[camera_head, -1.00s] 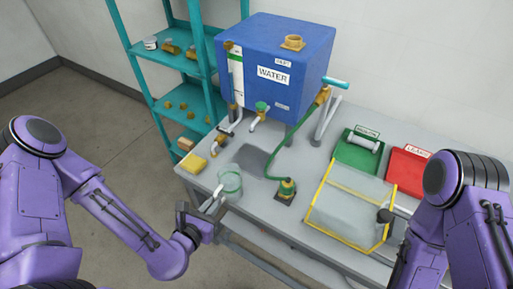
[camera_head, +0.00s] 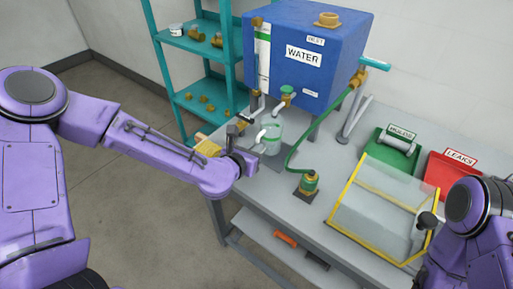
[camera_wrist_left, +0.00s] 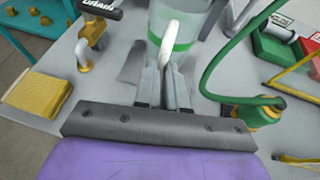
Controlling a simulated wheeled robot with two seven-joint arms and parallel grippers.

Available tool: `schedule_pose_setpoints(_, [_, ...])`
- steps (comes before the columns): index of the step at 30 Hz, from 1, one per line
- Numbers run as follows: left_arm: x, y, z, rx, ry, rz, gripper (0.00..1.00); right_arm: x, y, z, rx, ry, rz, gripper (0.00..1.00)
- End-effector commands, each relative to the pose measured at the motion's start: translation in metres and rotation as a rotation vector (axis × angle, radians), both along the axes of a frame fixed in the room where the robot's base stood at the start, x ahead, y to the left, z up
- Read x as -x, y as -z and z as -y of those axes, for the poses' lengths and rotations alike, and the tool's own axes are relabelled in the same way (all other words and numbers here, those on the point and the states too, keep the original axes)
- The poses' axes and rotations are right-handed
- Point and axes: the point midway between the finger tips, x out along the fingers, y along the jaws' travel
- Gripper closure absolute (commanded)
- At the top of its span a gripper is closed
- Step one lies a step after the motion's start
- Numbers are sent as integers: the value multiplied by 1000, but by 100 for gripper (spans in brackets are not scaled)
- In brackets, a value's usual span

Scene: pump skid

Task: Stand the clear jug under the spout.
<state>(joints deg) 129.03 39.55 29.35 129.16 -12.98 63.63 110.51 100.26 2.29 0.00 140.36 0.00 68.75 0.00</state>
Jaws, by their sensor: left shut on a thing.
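The clear jug (camera_head: 273,140), with a green band and a white handle, is upright at the front of the blue water tank (camera_head: 300,55). It appears below the green-topped tap (camera_head: 287,93), whose spout end is close to the jug's top; exact alignment cannot be told. My left gripper (camera_head: 247,150) is shut on the jug's handle. In the left wrist view the fingers (camera_wrist_left: 165,85) close on the white handle (camera_wrist_left: 169,42), and the jug (camera_wrist_left: 183,25) is cut by the top edge. Whether its base touches the table is hidden.
A green hose runs to a brass and green fitting (camera_head: 308,183) right of the jug. A yellow sponge (camera_wrist_left: 38,93) and a brass valve (camera_wrist_left: 92,35) are to the left. A yellow-edged clear cover (camera_head: 380,210), green bin (camera_head: 392,150) and red bin (camera_head: 450,170) stand right.

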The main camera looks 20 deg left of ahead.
Motion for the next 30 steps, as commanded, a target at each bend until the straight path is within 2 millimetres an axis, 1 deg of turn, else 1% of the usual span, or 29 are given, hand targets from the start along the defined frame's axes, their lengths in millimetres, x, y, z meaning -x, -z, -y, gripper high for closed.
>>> schedule_pose_setpoints(1, [-10,-4,2,-5,2,1,100,0,-8,0,0,0,0,57])
schedule_pose_setpoints(2, [-16,-4,3,-3,0,1,100,0,-10,0,0,0,0,57])
schedule_pose_setpoints(3, [-17,3,4,-4,2,-3,100,0,-11,0,0,0,0,57])
schedule_pose_setpoints(6, [-16,14,3,-2,2,-2,100,0,-12,0,0,0,0,57])
schedule_pose_setpoints(13, [-16,16,3,-1,0,0,100,0,-10,0,0,0,0,57])
schedule_pose_setpoints(26, [-16,29,3,0,0,0,100,0,4,0,0,0,0,57])
schedule_pose_setpoints(29, [-16,27,3,-1,0,0,100,0,3,0,0,0,0,57])
schedule_pose_setpoints(30, [-16,27,3,-1,0,0,77,0,3,0,0,0,0,57])
